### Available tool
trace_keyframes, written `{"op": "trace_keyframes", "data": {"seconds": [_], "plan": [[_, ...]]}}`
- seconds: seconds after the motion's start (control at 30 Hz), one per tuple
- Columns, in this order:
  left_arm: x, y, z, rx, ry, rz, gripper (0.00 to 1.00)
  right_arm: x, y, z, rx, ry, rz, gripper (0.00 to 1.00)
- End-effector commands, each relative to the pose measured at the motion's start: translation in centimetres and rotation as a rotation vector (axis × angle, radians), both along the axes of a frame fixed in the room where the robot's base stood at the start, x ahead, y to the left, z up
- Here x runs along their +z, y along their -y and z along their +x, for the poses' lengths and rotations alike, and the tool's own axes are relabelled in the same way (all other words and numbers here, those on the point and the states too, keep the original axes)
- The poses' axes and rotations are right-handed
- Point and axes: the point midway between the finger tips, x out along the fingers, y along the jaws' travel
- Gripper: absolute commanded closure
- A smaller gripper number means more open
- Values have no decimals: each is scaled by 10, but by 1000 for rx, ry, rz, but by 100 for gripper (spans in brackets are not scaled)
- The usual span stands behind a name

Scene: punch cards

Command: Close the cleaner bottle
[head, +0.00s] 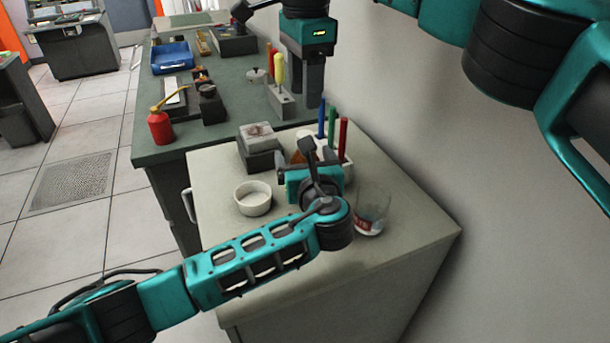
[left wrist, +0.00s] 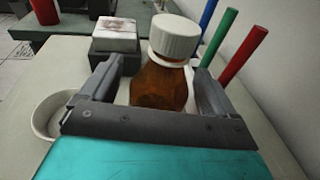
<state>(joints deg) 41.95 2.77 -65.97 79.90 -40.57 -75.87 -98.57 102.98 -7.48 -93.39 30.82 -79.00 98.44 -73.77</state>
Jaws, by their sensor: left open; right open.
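The cleaner bottle, amber with a white cap (left wrist: 176,36), shows in the left wrist view with its brown body (left wrist: 158,86) between my left gripper's fingers (left wrist: 160,80). The cap sits on the neck; how tight it is I cannot tell. In the head view the bottle (head: 302,148) is mostly hidden behind my left gripper (head: 305,155). The left gripper is open, and contact with the bottle is not visible. My right gripper (head: 306,92) is open and empty, pointing down over the green bench, behind and above the bottle.
A block (head: 258,140) and blue, green and red pens (head: 343,138) are close to the bottle. A red oil can (head: 160,127) stands on the green bench (head: 205,141).

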Motion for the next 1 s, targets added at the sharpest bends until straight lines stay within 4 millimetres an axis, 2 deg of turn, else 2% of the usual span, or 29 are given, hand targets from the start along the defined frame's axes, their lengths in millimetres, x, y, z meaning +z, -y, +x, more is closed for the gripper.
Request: {"op": "trace_keyframes", "data": {"seconds": [0.13, 0.47, 1.0], "plan": [[-2, -2, 9, 0, -1, 0, 11, 0, 0, 0, 0, 0, 0, 47], [-2, -2, 11, 0, -1, 0, 11, 0, 0, 0, 0, 0, 0, 47], [-2, -2, 11, 0, -1, 0, 62, 0, 0, 0, 0, 0, 0, 47]]}}
